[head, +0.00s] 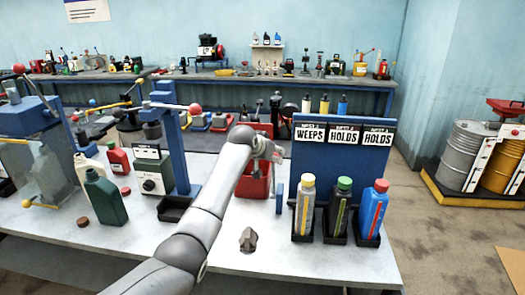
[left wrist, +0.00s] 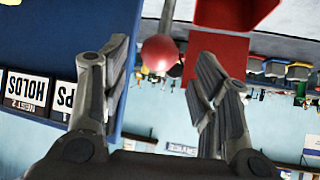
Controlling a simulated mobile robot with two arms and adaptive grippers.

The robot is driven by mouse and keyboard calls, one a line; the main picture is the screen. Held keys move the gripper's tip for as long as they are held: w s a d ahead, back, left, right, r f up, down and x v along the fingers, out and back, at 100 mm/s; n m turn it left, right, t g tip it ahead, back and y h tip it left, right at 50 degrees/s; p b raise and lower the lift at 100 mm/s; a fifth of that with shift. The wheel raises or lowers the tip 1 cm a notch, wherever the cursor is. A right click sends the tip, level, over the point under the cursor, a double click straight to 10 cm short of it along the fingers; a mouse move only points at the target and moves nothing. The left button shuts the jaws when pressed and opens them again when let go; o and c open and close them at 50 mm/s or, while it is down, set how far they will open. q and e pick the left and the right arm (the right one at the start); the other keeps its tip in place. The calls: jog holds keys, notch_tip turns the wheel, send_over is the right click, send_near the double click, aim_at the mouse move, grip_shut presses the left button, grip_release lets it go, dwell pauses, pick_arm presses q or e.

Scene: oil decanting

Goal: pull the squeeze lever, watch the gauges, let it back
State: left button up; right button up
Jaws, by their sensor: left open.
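My left gripper (head: 276,152) is beside the left edge of the blue sign panel (head: 342,173), its fingers partly hidden by my arm in the head view. In the left wrist view my left gripper (left wrist: 165,85) is open, with a red ball knob (left wrist: 159,52) on a thin grey rod between its spread fingers, apparently touching neither. The rest of the lever is hidden. No gauge is clearly readable. My right gripper is out of view.
A green jug (head: 104,198) and blue post (head: 172,150) stand left.

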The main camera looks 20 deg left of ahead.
pick_arm(q)
jog(key=v, duration=0.7)
dwell(0.5)
